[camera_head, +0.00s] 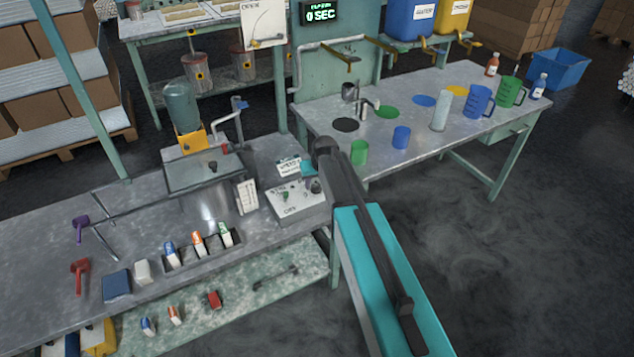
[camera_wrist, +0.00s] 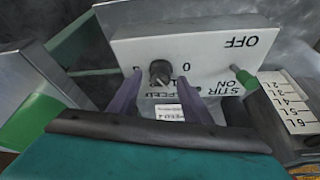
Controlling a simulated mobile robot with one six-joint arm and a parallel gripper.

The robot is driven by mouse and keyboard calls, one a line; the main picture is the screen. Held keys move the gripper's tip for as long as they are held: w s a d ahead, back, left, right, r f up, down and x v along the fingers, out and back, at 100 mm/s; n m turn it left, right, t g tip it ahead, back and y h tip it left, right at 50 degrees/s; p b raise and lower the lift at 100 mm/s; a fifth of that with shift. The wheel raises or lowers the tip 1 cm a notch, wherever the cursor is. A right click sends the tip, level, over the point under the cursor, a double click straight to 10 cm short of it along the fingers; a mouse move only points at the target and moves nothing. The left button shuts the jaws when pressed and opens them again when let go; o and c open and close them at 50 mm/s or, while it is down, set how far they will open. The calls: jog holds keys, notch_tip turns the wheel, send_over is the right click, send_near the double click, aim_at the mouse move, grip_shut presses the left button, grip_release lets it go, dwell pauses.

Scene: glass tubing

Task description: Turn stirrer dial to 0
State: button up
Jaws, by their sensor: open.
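The stirrer dial is a dark round knob (camera_wrist: 160,72) on a white control panel (camera_wrist: 215,45), seen upside down in the wrist view. A "0" is printed beside the knob and a speed label lies below it; the exact pointer direction is hard to read. My gripper (camera_wrist: 160,82) is open, its two purple fingers on either side of the knob. I cannot tell whether either finger touches it. In the head view the control panel (camera_head: 290,208) sits at the bench's right end, with my gripper (camera_head: 310,178) just above it.
A green-tipped stir switch (camera_wrist: 246,80) stands on the same panel, right of my fingers. A white scale card (camera_wrist: 288,103) is at the right.

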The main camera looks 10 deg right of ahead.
jog(key=shift+w+f, duration=0.1)
jog(key=shift+f, duration=0.2)
jog(key=c, duration=1.1)
jog(key=shift+o, duration=0.2)
